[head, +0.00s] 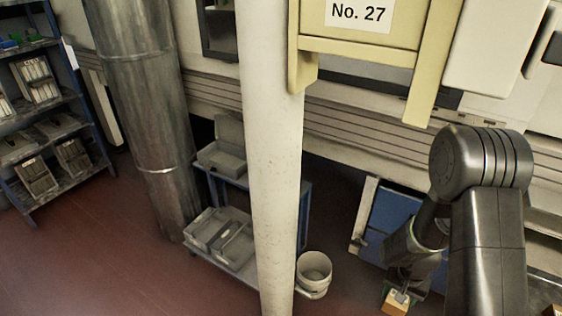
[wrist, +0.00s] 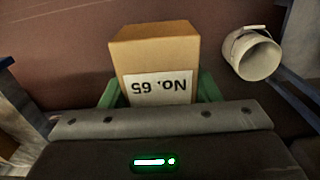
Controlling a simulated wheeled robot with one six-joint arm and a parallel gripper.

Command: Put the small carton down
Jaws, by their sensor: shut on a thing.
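The small carton (wrist: 155,52) is a tan box with a white label reading "No. 65", upside down in the wrist view. My gripper (wrist: 160,95) is shut on it, with a green finger at each side of the carton. In the head view, the carton (head: 395,303) shows at the bottom edge, below my arm, with my gripper (head: 405,283) around its upper part. The carton's underside is hidden, and I cannot tell whether it touches anything below.
A white bucket (head: 314,271) stands on the floor left of my gripper; it also shows in the wrist view (wrist: 253,55). A pale post (head: 272,150) and a trolley with grey trays (head: 222,240) are farther left. A blue shelf rack (head: 80,120) stands far left. Red floor (head: 110,270) is open between.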

